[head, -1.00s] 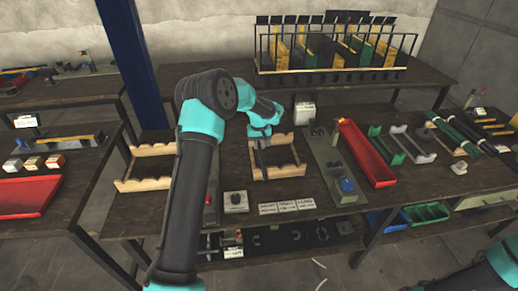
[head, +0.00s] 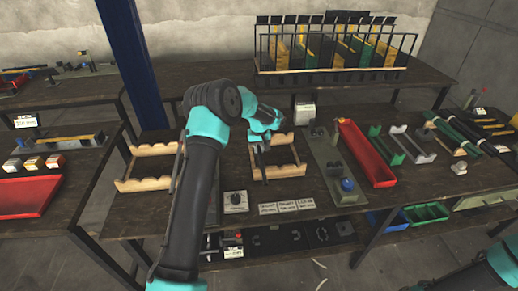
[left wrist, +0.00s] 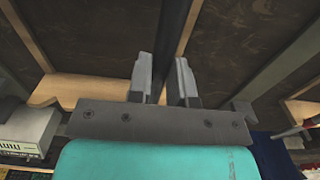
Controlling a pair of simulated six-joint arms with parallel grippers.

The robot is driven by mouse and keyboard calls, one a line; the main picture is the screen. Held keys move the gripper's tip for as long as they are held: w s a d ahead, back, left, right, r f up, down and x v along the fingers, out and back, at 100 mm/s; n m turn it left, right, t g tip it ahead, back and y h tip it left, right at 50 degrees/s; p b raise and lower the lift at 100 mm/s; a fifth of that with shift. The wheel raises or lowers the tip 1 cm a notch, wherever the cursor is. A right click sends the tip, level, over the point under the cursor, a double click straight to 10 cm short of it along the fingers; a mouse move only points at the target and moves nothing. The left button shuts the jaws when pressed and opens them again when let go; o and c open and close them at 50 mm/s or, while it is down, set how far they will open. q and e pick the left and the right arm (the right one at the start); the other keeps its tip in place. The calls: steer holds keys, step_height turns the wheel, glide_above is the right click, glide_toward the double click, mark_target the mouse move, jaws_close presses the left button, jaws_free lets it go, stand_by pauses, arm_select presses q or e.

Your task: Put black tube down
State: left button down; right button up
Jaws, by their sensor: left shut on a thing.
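My left gripper (head: 262,145) is over the left side of the middle wooden rack (head: 285,172), which has notched rails. In the left wrist view its two grey fingers (left wrist: 168,82) are shut on the black tube (left wrist: 177,30), which runs away between them toward the top edge. A pale wooden rail (left wrist: 85,88) shows beside and behind the fingers there. In the head view the tube is small, dark and largely hidden by the gripper, so I cannot tell whether it touches the rack. My right gripper is out of view; only part of that arm shows at the bottom right.
A second wooden rack (head: 145,184) stands to the left, partly behind my left arm. A green-grey fixture with a blue knob (head: 347,185) and a red tray (head: 365,152) stand to the right. A dial box (head: 236,201) and white labels (head: 287,206) lie near the front edge.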

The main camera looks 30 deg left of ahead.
mark_target(259, 149)
arm_select(q)
steer(key=shift+f, duration=0.15)
steer(key=c, duration=1)
jaws_free()
steer(key=shift+c, duration=0.2)
step_height(259, 149, up, 12)
steer(key=shift+r, duration=0.2)
